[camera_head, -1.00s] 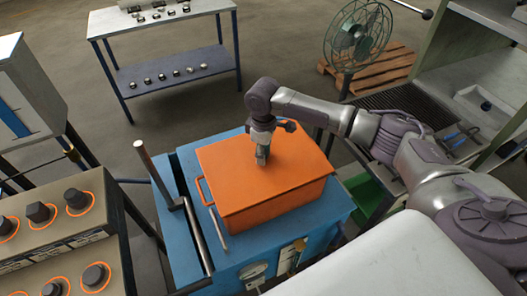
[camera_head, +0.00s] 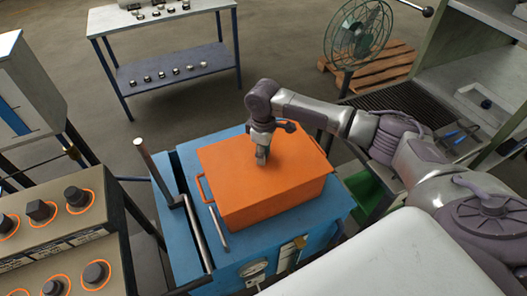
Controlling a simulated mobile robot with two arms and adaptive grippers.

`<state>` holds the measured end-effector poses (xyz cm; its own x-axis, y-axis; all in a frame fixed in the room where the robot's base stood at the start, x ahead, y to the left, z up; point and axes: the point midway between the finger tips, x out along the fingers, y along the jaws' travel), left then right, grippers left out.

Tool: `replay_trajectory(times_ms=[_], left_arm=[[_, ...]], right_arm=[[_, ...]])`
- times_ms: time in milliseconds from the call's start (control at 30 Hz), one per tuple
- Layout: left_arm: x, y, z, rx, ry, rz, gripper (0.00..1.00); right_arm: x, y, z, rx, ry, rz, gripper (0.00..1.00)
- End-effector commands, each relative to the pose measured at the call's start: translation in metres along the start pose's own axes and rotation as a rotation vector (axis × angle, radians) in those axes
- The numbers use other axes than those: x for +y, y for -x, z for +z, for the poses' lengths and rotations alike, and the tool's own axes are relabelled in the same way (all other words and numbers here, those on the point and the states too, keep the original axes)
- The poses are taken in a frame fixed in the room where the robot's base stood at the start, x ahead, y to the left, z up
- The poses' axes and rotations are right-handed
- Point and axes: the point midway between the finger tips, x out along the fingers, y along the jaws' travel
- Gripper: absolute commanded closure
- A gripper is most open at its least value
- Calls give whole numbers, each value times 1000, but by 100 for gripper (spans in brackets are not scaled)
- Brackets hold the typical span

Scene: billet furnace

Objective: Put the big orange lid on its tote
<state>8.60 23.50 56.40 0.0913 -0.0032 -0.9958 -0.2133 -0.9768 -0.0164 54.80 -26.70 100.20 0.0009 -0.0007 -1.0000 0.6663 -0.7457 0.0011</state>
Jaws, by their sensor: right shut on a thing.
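The big orange lid (camera_head: 290,165) lies flat over the top of its orange tote (camera_head: 270,203), and its outline lines up closely with the tote's walls. I cannot make out a gap between the two. The tote stands on a blue cart (camera_head: 190,236), with a handle at its left end. My right gripper (camera_head: 260,158) points down at the middle of the lid and is shut on it; the fingers hide the spot they grasp. My left gripper is not in view.
A metal rail with an upright post (camera_head: 145,160) stands on the cart's left side. A control panel with several knobs (camera_head: 55,225) is at the lower left. A fan (camera_head: 358,35) and a shelved table (camera_head: 165,70) stand farther back, with clear floor between.

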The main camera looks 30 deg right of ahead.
Motion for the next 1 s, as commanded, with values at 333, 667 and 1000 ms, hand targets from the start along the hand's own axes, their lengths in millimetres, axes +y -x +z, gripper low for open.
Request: replay_trajectory(times_ms=[333,667,1000], left_arm=[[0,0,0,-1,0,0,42],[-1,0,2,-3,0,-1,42],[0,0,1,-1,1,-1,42]], right_arm=[[0,0,0,0,0,0,42],[0,0,0,-1,0,0,34],[1,47,-1,4,0,2,34]])
